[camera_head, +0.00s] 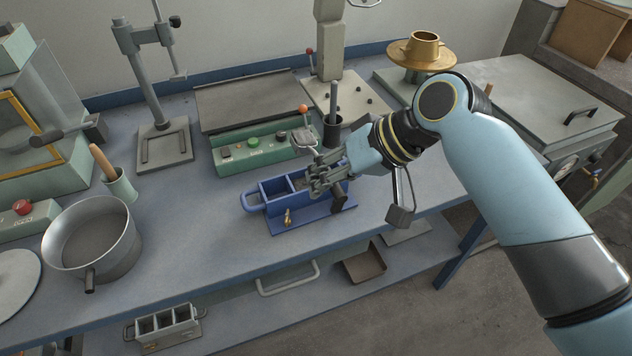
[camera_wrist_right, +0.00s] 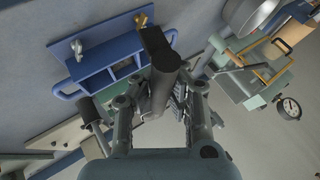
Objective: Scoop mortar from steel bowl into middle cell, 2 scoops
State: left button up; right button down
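The steel bowl (camera_head: 130,252) stands at the left of the bench and holds grey mortar. The blue three-cell mould (camera_head: 288,222) lies near the bench's front edge at centre; it also shows in the wrist view (camera_wrist_right: 95,84). My right gripper (camera_head: 322,178) is above its right part, hiding part of the middle and right cells, so their fill cannot be told. The gripper is shut on a dark handle (camera_wrist_right: 160,85). A grey scoop head (camera_head: 303,141) shows just behind the fingers and seems to belong to this handle; its contents are unclear. My left gripper is out of view.
A green control box (camera_head: 262,147) and a dark cup with a rod (camera_head: 332,130) stand behind the mould. A green cup with a wooden handle (camera_head: 122,188) is beside the bowl. The bench between bowl and mould is clear.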

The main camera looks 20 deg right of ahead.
pick_arm(q)
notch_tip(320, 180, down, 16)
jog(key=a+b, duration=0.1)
jog(key=b, duration=1.4)
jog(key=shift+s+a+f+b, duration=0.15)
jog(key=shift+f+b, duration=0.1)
jog(key=shift+b, duration=0.05)
pick_arm(e)
jog(key=f+m+y, duration=0.1)
jog(key=y, duration=0.2)
jog(key=f+m+t+y, duration=0.1)
jog(key=y, duration=0.2)
jog(key=f+y, duration=0.1)
jog(key=y, duration=0.2)
jog(key=shift+d+f+m, duration=0.1)
jog(key=shift+d+m, duration=0.15)
jog(key=shift+m, duration=0.15)
jog(key=shift+t, duration=0.3)
